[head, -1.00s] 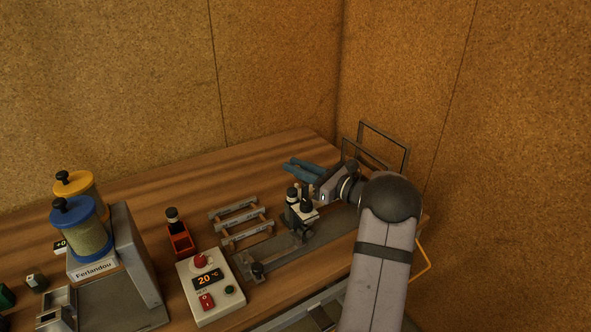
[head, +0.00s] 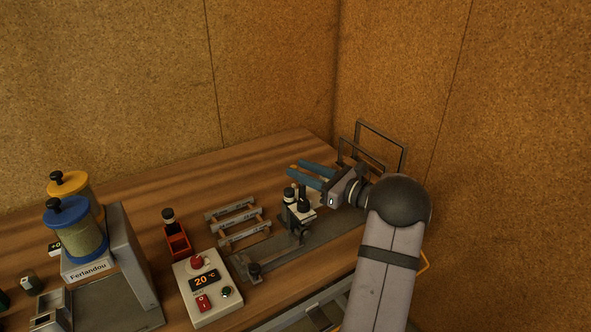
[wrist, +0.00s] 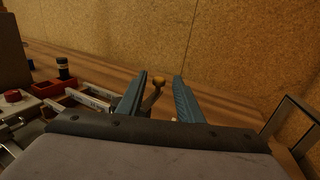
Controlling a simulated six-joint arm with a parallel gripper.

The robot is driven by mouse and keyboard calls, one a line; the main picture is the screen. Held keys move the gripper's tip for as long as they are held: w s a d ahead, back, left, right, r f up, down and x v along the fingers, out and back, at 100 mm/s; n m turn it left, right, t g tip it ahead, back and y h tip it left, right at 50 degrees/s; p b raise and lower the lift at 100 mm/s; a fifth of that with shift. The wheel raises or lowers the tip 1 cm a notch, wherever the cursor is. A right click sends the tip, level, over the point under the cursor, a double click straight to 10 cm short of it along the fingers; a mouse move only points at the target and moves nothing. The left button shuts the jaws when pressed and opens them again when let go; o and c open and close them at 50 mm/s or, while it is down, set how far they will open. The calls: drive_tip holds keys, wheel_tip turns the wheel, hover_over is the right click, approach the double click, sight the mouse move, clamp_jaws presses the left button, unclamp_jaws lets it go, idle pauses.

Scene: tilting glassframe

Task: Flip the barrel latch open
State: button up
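My gripper (head: 311,174) has blue fingers and is open. It hangs over the far right of the bench, just behind and above a small white-and-black barrel mechanism (head: 299,211) with black knobs. In the wrist view the two fingers (wrist: 164,82) are spread apart. In the head view the lever cannot be made out.
A grey rail (head: 285,258) lies in front of the mechanism. Left of it are a rack of grey bars (head: 238,223), a red tray (head: 177,243) and a white heat control box (head: 207,290) reading 20 °C. An upright dark frame (head: 404,160) stands at the back right.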

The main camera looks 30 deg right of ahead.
drive_tip(key=v, duration=0.4)
drive_tip(key=shift+s+b, duration=0.15)
drive_tip(key=shift+b, duration=0.2)
